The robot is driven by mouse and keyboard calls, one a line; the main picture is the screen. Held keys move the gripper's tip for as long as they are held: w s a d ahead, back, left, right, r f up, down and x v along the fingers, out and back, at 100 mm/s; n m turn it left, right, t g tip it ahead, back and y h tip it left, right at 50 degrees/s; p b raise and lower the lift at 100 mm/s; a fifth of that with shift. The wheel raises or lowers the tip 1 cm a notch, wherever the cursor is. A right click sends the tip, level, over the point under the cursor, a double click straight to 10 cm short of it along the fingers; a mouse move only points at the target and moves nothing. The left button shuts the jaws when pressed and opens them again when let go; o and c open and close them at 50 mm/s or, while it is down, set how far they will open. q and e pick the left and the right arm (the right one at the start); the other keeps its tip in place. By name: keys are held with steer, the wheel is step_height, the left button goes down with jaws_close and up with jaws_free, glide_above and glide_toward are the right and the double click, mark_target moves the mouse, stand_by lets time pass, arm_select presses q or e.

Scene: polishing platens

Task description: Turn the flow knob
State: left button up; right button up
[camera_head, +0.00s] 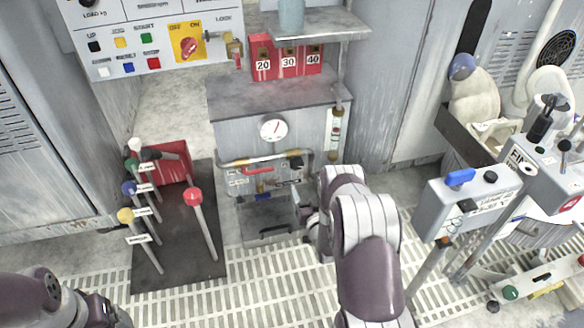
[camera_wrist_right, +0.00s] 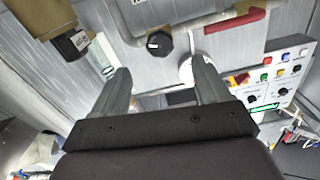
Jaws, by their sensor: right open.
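The black round knob (camera_wrist_right: 159,43), with a white pointer mark, sits on a grey panel in the right wrist view. I take it for the flow knob. My right gripper (camera_wrist_right: 160,78) is open, with a finger on either side of the line to the knob. The knob shows just beyond the fingertips, apparently clear of them, and nothing is between the fingers. In the head view my right arm reaches down to the low panel (camera_head: 233,186) and hides most of the gripper. The knob is hard to make out there. My left arm shows at the lower left, but its gripper does not show.
A pipe and a red handle (camera_wrist_right: 235,20) run close beside the knob. A white gauge (camera_head: 273,130) and a flow tube (camera_head: 335,130) are on the cabinet above. Levers stand on a dark plate (camera_head: 178,270) at left, and a grey control box (camera_head: 455,208) stands at right.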

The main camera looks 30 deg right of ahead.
mark_target(298, 167)
steer(key=b+x, duration=0.6)
steer(key=x, duration=0.4)
steer(key=shift+w+f, duration=0.2)
steer(key=shift+w, duration=0.15)
steer(key=shift+w+r, duration=0.15)
steer(key=shift+w, duration=0.05)
steer(key=c, duration=1)
